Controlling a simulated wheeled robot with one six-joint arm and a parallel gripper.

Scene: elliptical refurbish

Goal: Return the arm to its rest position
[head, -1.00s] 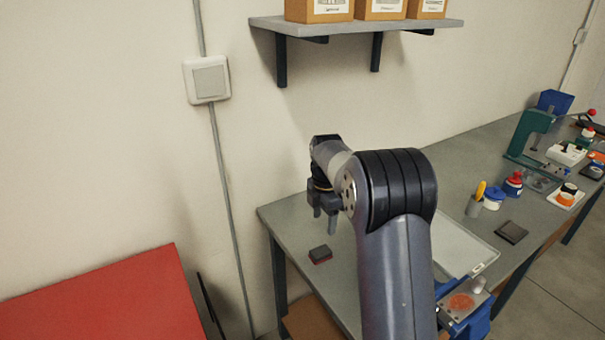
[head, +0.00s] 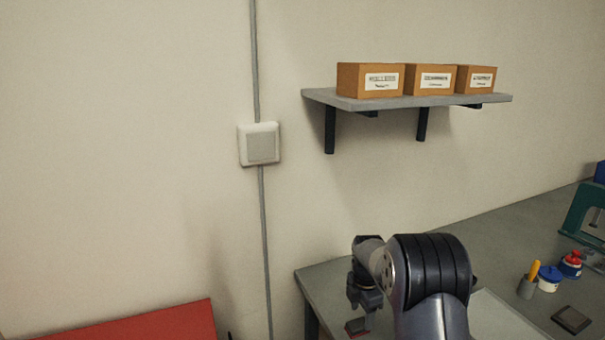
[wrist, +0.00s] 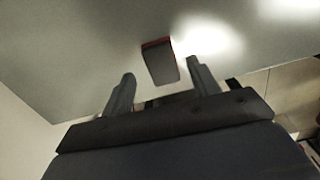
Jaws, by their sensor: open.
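My gripper (head: 364,314) hangs at the end of my folded arm over the near left corner of the grey workbench (head: 325,285). In the wrist view my gripper (wrist: 160,90) shows two fingers spread apart with nothing between them.
A wall shelf (head: 420,101) with cardboard boxes (head: 370,80) is above the bench. A red surface (head: 150,325) is at lower left.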

